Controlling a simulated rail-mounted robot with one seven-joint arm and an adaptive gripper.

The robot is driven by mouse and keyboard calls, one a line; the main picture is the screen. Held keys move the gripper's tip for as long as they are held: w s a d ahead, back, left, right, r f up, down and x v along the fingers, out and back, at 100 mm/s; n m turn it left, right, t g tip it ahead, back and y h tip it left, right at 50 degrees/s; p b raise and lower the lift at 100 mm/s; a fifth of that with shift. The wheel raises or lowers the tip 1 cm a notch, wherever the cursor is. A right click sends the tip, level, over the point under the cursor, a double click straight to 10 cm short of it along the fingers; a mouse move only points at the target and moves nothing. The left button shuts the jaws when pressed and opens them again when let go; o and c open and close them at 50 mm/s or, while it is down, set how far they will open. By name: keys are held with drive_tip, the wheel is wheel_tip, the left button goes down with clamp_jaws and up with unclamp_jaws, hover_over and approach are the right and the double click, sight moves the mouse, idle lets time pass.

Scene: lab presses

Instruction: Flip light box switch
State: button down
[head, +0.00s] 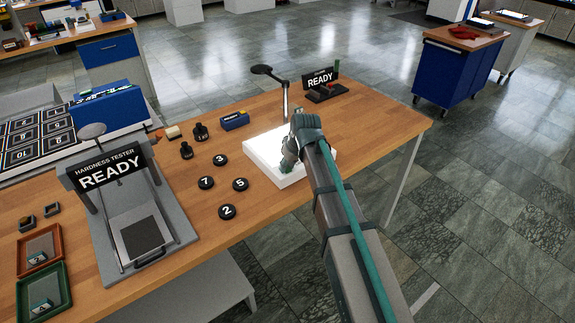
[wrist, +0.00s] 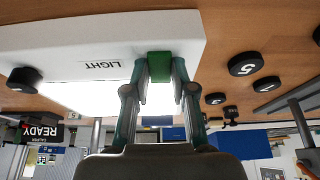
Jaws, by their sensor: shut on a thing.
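The light box (head: 262,150) is a white slab on the wooden table, and its top glows bright white. In the wrist view, which is upside down, its front face (wrist: 60,42) carries the word LIGHT. A green switch (wrist: 159,66) sits on that face, between my fingertips. My gripper (wrist: 160,78) is shut on the green switch, with one finger on each side. In the head view my gripper (head: 288,166) is at the box's near right part, and my arm hides that side of the box. The switch's tilt cannot be told.
Black numbered discs (head: 240,184) lie left of the light box. A hardness tester (head: 120,190) reading READY stands further left. A lamp-like stand (head: 285,98) and a small READY display (head: 320,78) stand behind the box. The table's right end is clear.

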drive_tip(key=shift+w+a+r+g+h+p, duration=0.25)
drive_tip(key=shift+w+r+g+h+p, duration=0.25)
drive_tip(key=shift+p, duration=0.5)
drive_tip(key=shift+a+f+g+h+p, duration=0.15)
drive_tip(key=shift+g+h+p, duration=0.35)
drive_tip(key=shift+g+p, duration=0.3)
drive_tip(key=shift+f+h, duration=0.2)
drive_tip(key=shift+h, duration=0.1)
drive_tip(key=shift+s, duration=0.1)
drive_tip(key=c, duration=1)
unclamp_jaws()
drive_tip(key=shift+o, duration=0.2)
